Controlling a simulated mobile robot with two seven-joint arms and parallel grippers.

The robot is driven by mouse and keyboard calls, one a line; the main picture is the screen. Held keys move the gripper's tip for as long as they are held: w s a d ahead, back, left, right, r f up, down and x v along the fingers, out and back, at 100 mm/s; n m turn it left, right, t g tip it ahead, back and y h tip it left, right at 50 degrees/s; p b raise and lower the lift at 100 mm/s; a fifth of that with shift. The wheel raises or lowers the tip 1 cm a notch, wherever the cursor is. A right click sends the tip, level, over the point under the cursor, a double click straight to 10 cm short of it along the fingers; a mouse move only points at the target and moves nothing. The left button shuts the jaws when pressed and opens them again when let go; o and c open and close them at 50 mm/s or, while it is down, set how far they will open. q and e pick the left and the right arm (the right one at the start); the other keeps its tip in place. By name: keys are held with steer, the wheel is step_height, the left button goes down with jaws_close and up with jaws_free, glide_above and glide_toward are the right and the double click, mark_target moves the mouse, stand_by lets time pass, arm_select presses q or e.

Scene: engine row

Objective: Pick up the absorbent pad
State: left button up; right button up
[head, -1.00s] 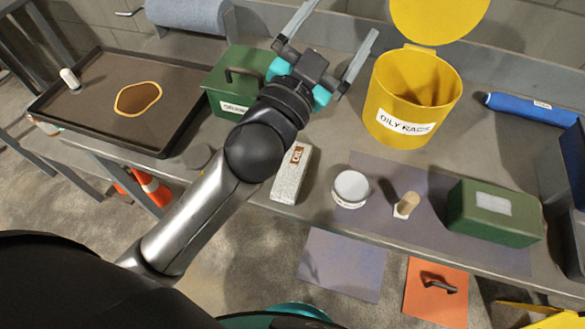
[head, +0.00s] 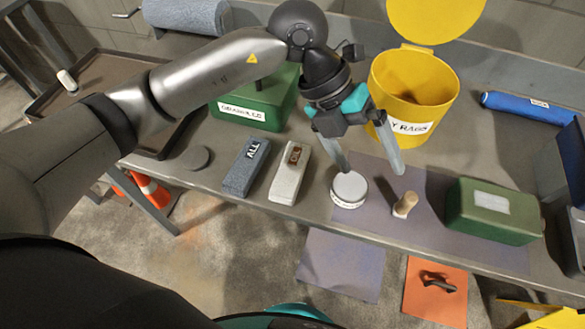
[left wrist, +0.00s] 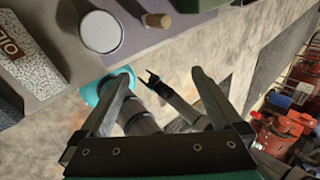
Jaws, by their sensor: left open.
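Two block-shaped pads lie side by side on the bench in the head view: a blue-grey one labelled ALL (head: 243,172) and a speckled white one labelled OIL (head: 288,180). The white pad also shows at the left of the left wrist view (left wrist: 32,62). Which one is the absorbent pad I cannot tell for certain. My left gripper (head: 372,168) is open and empty, right of both pads, with its fingers around the area above a white round tin (head: 350,187). In the left wrist view, a dark pronged part beyond the fingers may be my right gripper, unclear.
A wooden peg (head: 405,205) and a green box (head: 492,211) stand right of the tin. Behind are a yellow OILY RAGS bin (head: 425,80), a labelled green case (head: 262,112) and a blue-grey roll (head: 187,14). A flat grey disc (head: 195,157) lies left of the pads.

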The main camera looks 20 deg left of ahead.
arm_select(q)
steer(key=w+a+f+n+t+y, duration=0.1)
steer(key=w+a+y, duration=0.2)
steer(key=a, duration=0.3)
steer(key=w+a+n+t+y, duration=0.1)
steer(key=w+a+y, duration=0.15)
steer(key=a, duration=0.35)
steer(key=y+b, duration=0.1)
glide_above(291, 169)
steer(key=f, duration=1)
steer(key=shift+d, duration=0.25)
steer(key=shift+a+f+b, duration=0.15)
steer(key=shift+f+b, duration=0.15)
steer(key=shift+f, duration=1.05)
steer(key=shift+a+f+b, duration=0.15)
steer(key=shift+f+b, duration=0.1)
steer(key=shift+f, duration=1.05)
steer(key=c, duration=1.4)
